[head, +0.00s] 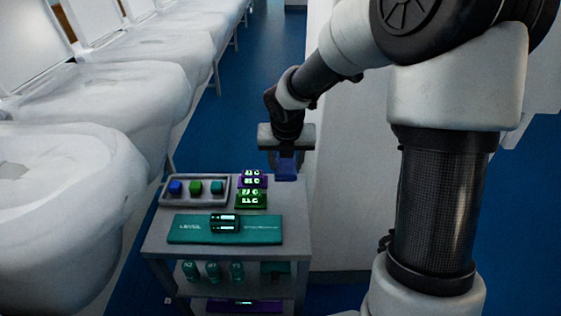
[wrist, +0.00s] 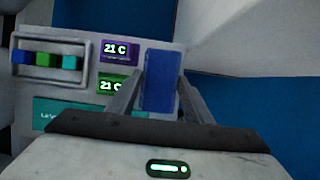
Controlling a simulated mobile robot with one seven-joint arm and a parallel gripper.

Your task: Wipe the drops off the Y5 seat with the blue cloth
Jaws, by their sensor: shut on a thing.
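The blue cloth (head: 287,165) shows as a folded blue block under my gripper (head: 287,152), at the back right edge of the cart. In the wrist view the blue cloth (wrist: 162,80) stands between the two fingers of my gripper (wrist: 160,85), which is shut on it. A row of white toilets (head: 130,80) runs along the left of the head view. I cannot tell which one is Y5, and no drops can be made out on the seats.
The grey cart (head: 290,215) holds a tray (head: 195,203) with blue, green and teal cubes, purple (head: 251,179) and green (head: 251,198) displays, and a teal mat (head: 180,230) with a dark device. Teal bottles (head: 212,270) stand on its lower shelf. A white wall is right; blue floor (head: 245,70) lies behind.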

